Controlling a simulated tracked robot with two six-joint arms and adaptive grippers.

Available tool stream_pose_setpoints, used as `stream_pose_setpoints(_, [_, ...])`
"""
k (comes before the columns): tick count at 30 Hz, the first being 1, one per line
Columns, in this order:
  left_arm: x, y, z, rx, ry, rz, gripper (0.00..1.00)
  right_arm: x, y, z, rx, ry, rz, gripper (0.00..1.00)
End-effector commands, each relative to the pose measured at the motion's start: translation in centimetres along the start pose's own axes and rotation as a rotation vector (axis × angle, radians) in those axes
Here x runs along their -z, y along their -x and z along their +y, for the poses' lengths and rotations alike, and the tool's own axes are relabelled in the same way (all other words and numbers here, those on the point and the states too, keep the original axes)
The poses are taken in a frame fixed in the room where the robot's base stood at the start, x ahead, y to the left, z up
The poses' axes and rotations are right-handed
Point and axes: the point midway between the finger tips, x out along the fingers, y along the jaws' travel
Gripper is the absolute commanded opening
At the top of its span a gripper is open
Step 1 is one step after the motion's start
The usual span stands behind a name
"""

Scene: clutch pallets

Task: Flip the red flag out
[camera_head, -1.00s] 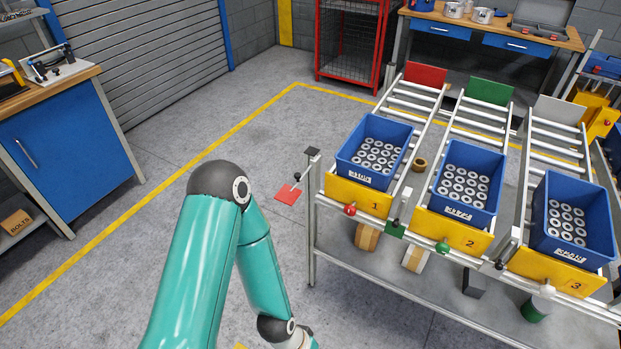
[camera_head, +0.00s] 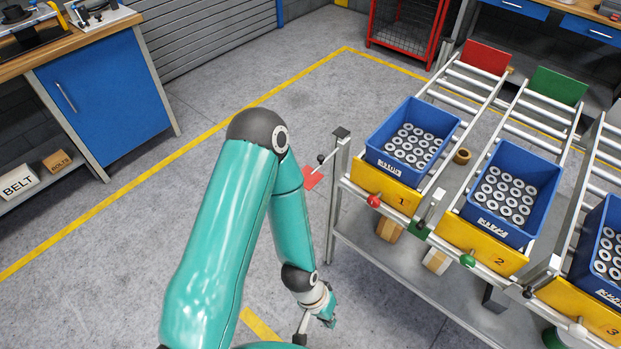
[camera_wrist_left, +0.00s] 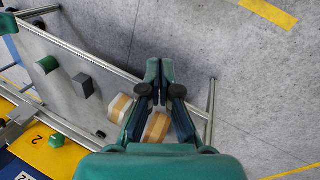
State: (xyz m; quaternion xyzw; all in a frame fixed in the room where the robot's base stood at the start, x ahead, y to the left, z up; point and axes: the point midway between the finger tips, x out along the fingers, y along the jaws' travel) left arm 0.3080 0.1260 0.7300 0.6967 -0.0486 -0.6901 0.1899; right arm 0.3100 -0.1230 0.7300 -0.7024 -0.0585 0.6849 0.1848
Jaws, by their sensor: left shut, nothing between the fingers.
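The red flag (camera_head: 312,178) is a small flat red plate on a thin rod with a black knob. It sticks out to the left of the front left corner post of the roller rack (camera_head: 334,195), beside lane 1. My left forearm overlaps its left edge in the head view. My left gripper (camera_head: 329,320) is low, left of and below the rack's front edge, apart from the flag. In the left wrist view the fingers (camera_wrist_left: 152,88) are shut and empty, over the lower shelf's edge. I cannot make out the red flag in that view.
Blue crates (camera_head: 410,135) of rings stand in the lanes behind yellow numbered plates. A green flag (camera_head: 418,230) hangs between lanes 1 and 2. Boxes (camera_wrist_left: 121,108) sit on the rack's lower shelf. The floor left of the rack is clear up to the blue cabinet (camera_head: 110,110).

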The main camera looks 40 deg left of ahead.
Motion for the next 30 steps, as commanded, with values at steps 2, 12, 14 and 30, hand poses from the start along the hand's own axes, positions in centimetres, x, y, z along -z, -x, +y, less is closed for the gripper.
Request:
stream_pose_setpoints(2, [-0.2,-1.1,-1.3,0.015,0.060,-0.022,0.00,0.0,-1.4,0.5,0.000,0.000,0.000,0.69])
stream_pose_setpoints(12, [-2.4,-6.4,-5.4,-0.080,0.794,-0.320,0.00,0.1,-12.3,4.4,0.000,0.000,0.000,0.69])
stream_pose_setpoints(14, [-1.5,-7.0,-4.7,-0.179,0.961,-0.374,0.00,0.1,-14.6,5.2,0.000,0.000,0.000,0.69])
stream_pose_setpoints(30, [21.6,6.0,-14.9,-1.774,1.587,-0.070,0.00,0.2,-31.3,11.3,0.000,0.000,0.000,0.69])
